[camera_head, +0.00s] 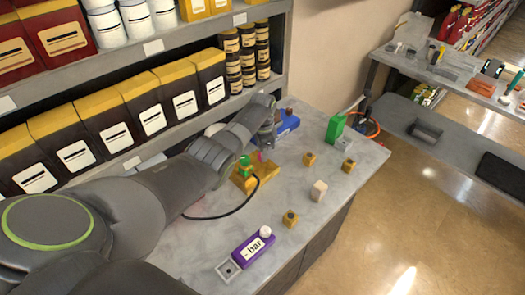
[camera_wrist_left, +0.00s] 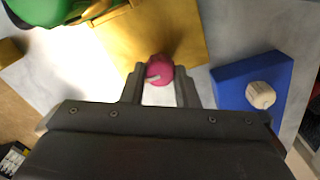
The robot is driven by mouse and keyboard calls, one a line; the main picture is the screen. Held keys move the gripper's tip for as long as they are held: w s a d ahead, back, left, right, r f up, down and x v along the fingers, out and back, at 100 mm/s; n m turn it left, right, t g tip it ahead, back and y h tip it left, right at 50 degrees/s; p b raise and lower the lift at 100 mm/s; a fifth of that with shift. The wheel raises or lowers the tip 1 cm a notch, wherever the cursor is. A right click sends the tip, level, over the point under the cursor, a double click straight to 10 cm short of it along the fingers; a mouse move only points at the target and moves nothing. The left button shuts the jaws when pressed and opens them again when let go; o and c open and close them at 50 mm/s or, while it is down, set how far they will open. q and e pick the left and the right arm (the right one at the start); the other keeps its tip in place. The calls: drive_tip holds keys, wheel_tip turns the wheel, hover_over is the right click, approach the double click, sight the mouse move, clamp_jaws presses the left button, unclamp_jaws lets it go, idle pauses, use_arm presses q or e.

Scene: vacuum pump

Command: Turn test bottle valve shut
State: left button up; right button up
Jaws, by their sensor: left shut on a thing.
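A pink round knob (camera_wrist_left: 160,68) with a pale mark sits at the edge of a yellow-brass block (camera_wrist_left: 150,35). In the wrist view it lies between the two fingers of my left gripper (camera_wrist_left: 160,82), which is shut on it. In the head view my left gripper (camera_head: 268,142) reaches down over the brass assembly (camera_head: 265,170). A little of the pink knob (camera_head: 261,156) shows there beside a green part (camera_head: 245,161). The green part also shows large in the wrist view (camera_wrist_left: 40,8). No test bottle can be told for sure. My right gripper is not in view.
A blue box (camera_head: 287,124) stands just behind the gripper; the wrist view shows it with a pale knob (camera_wrist_left: 261,95). A purple "- bar" box (camera_head: 253,247), small brass blocks (camera_head: 310,158) and a green block (camera_head: 335,128) stand on the grey counter. Stocked shelves (camera_head: 140,150) rise behind.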

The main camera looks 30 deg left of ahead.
use_arm(q)
drive_tip(key=shift+w+r, duration=0.1)
idle(0.3)
drive_tip(key=o, duration=1)
drive_tip(key=shift+c, duration=0.2)
drive_tip(key=shift+r, duration=0.25)
wheel_tip(320, 180, up, 17)
drive_tip(key=b, duration=0.1)
drive_tip(key=shift+b, duration=0.35)
drive_tip(key=shift+f, duration=0.15)
